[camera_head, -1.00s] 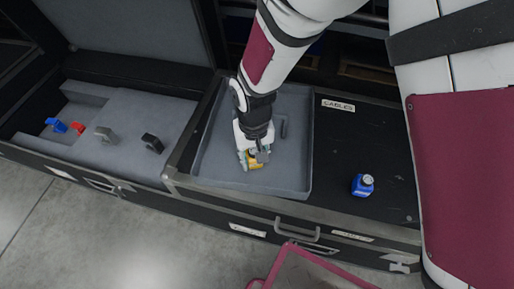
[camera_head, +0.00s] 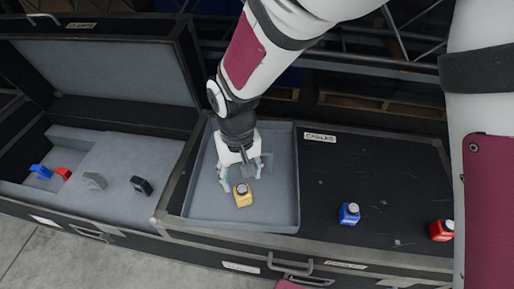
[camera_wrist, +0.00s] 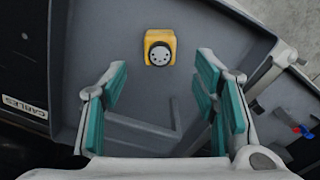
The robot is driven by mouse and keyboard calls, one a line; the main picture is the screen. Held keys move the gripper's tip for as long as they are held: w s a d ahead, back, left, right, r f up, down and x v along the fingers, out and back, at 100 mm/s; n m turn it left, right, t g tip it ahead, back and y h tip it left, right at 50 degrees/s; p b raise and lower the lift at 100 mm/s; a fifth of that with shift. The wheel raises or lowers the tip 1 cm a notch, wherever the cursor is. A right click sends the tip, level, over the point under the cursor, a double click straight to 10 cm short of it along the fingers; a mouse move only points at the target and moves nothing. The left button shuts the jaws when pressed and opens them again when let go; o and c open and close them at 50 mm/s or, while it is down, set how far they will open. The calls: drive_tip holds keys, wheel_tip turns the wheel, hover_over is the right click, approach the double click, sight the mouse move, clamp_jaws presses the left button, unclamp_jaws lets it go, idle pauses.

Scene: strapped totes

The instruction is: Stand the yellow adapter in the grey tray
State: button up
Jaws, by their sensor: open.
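The yellow adapter (camera_head: 242,195) stands upright on the floor of the grey tray (camera_head: 285,214), near its front side. In the wrist view the adapter (camera_wrist: 160,48) shows its round connector face toward the camera, beyond the fingertips and apart from them. My gripper (camera_head: 239,185) is open and empty, just behind and above the adapter inside the tray's outline. In the wrist view its teal-padded fingers (camera_wrist: 161,75) are spread wide with clear space between them. The grey tray (camera_wrist: 130,80) fills much of that view.
A blue adapter (camera_head: 349,214) and a red one (camera_head: 441,230) stand on the black case top at right. An open foam-lined case (camera_head: 120,165) at left holds blue, red, grey and black clamp-like pieces. The tray has raised walls. Black surface between tray and blue adapter is clear.

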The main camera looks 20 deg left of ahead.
sight(245, 189)
drive_tip(key=shift+r, duration=1.35)
drive_tip(key=w+d+r+m, duration=0.1)
drive_tip(key=d+r+m, duration=0.1)
drive_tip(key=d+r, duration=0.75)
drive_tip(key=w+d+r+m, duration=0.15)
drive_tip(key=d+r, duration=0.45)
drive_tip(key=d, duration=0.6)
drive_tip(key=s+d+r+m, duration=0.2)
drive_tip(key=s+d, duration=0.6)
drive_tip(key=s+d+r+m+t, duration=0.1)
drive_tip(key=s+d+m, duration=0.2)
drive_tip(key=s+d, duration=0.5)
drive_tip(key=shift+s+d+r, duration=0.4)
drive_tip(key=shift+s, duration=0.25)
